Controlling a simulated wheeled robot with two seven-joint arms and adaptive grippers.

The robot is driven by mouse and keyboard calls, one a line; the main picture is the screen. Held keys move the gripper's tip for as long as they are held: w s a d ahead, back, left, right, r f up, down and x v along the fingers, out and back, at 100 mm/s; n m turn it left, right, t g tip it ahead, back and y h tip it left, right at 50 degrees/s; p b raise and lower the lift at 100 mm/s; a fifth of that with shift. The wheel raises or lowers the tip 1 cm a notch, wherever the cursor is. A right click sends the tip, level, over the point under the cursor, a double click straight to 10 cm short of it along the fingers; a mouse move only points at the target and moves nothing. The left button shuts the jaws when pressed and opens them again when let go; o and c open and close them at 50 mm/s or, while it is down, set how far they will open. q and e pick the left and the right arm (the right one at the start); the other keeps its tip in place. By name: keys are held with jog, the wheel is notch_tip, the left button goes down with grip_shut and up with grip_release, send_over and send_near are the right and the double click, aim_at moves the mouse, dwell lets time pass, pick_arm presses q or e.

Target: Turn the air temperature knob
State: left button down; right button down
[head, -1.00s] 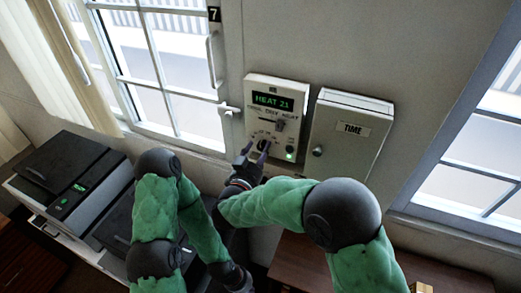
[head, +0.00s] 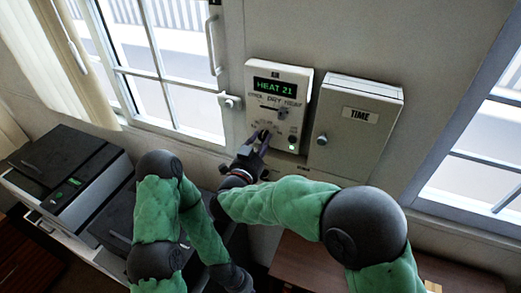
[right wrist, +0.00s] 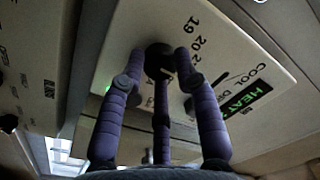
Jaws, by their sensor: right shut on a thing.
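The white air control panel (head: 282,86) is on the wall, its green display reading HEAT 21. My right gripper (head: 261,137) is at the lower left of the panel face. In the right wrist view the dark round temperature knob (right wrist: 158,58) sits on the panel near the numbers 19 and 20. The purple fingers of my right gripper (right wrist: 160,68) are closed around it, one on each side and one below. The fingers cover much of the knob in the head view. My left gripper (head: 238,279) is low near the bottom edge, its fingers not clear.
A grey box labelled TIME (head: 354,125) is on the wall right of the panel. A dark printer (head: 62,172) stands at the lower left, and a brown table (head: 300,262) is below.

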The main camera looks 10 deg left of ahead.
jog(key=shift+m+b, duration=1.6)
jog(key=shift+b, duration=0.35)
jog(key=c, duration=0.9)
grip_release()
jog(key=s+a, duration=0.1)
jog(key=s, duration=0.6)
jog(key=shift+s, duration=0.2)
jog(key=shift+a, duration=0.1)
